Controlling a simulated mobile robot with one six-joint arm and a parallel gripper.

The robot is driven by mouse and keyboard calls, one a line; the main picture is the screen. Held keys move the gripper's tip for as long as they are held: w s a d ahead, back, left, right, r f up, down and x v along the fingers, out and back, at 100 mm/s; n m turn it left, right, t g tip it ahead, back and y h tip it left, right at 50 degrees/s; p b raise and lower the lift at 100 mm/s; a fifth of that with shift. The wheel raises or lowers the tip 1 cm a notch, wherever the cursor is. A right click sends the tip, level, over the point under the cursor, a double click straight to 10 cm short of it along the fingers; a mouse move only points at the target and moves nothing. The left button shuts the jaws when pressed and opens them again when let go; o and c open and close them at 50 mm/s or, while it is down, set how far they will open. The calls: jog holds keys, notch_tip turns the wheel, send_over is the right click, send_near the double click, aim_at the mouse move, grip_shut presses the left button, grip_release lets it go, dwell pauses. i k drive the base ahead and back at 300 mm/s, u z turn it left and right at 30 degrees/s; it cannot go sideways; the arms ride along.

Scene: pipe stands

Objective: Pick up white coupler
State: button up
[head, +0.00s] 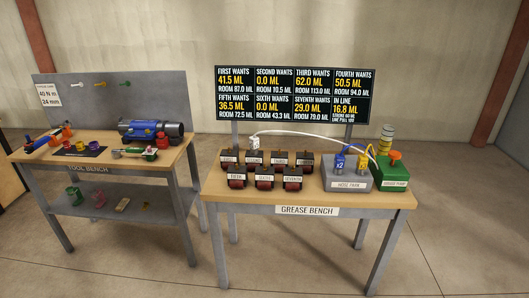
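A small white block (253,142), which looks like the white coupler, sits at the back of the grease bench (310,196). It is above or on the second unit of the back row of dark bearing blocks (278,158); I cannot tell whether it is seated there. A white hose (310,133) runs from it in an arc to the right, toward the green grease pump (393,170). My gripper is not in view.
The grey hose park (347,174) holds blue couplers beside the pump. A sign board (293,94) stands behind the bench. The tool bench (100,165) is at left, with a floor gap between. The floor in front is clear.

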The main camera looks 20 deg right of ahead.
aim_at(253, 143)
jog(key=k, duration=0.8)
jog(key=u, duration=0.45)
jog(key=i, duration=0.6)
jog(key=u, duration=0.45)
jog(key=i, duration=1.5)
jog(key=z, duration=0.9)
jog(key=i, duration=0.4)
jog(key=z, duration=0.2)
